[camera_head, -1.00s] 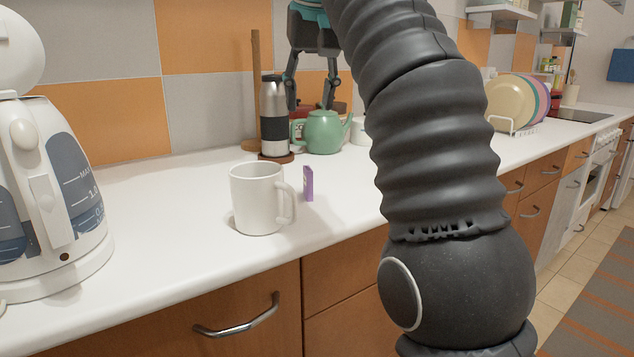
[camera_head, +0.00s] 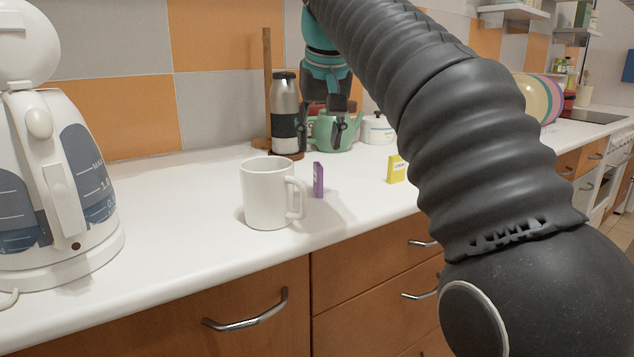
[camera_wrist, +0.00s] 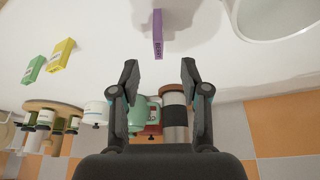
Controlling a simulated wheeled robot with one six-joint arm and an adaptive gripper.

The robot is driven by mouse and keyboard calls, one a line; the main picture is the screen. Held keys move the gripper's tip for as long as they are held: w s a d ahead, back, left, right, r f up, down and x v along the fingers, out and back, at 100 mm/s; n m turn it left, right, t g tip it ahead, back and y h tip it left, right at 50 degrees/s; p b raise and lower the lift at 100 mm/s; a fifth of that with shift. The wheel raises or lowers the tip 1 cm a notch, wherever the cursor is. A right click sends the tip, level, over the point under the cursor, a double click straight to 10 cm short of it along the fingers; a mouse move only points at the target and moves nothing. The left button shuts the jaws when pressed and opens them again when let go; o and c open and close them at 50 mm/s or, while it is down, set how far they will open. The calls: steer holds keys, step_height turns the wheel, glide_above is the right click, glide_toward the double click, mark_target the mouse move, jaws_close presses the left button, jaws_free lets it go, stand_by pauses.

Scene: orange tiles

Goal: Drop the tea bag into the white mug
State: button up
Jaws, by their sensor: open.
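The white mug (camera_head: 267,195) stands upright on the white counter, handle to the right. Its rim and inside show at the top right of the wrist view (camera_wrist: 278,14). A small purple tea bag packet (camera_head: 318,180) stands upright on the counter just right of the mug handle, apart from it. In the wrist view the packet (camera_wrist: 158,34) lies ahead of the gap between my fingertips. My gripper (camera_wrist: 159,68) is open with nothing between its fingers. In the head view it is behind and above the packet, in front of the green teapot.
A yellow packet (camera_head: 396,169) stands to the right, with a green packet (camera_wrist: 33,69) near it. The green teapot (camera_head: 335,133), steel flask (camera_head: 285,112) and white pot (camera_head: 378,129) stand at the back. A white kettle (camera_head: 60,180) is at left. Counter between kettle and mug is clear.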

mark_target(318, 165)
steer(key=b+x, duration=0.1)
steer(key=x, duration=0.3)
steer(key=shift+w+f, duration=0.1)
steer(key=shift+f, duration=0.3)
steer(key=c, duration=0.8)
steer(key=shift+c, duration=0.2)
steer(key=shift+r, duration=0.1)
steer(key=shift+r, duration=0.55)
steer(key=s+d+r+p, duration=0.2)
steer(key=s+d+r, duration=0.1)
steer(key=d+r, duration=0.6)
steer(key=shift+d+r, duration=0.4)
steer(key=shift+d, duration=0.8)
